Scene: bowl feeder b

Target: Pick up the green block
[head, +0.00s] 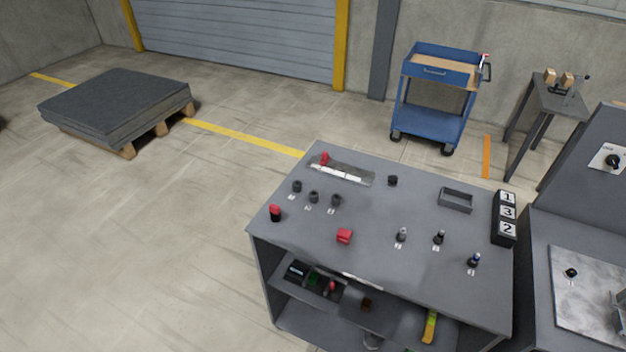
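No green block stands on the grey workbench top (400,275). A small dark green thing (313,280) shows in a compartment on the shelf under the bench top, partly shaded; its shape is too small to tell. A red block (344,236) lies on the bench top near its front middle. Neither of my grippers is in view.
The bench top carries several small dark cylinders, pegs, a small grey tray (455,201) and a black number stand (504,217). A yellow-green item (430,326) is on the lower shelf.

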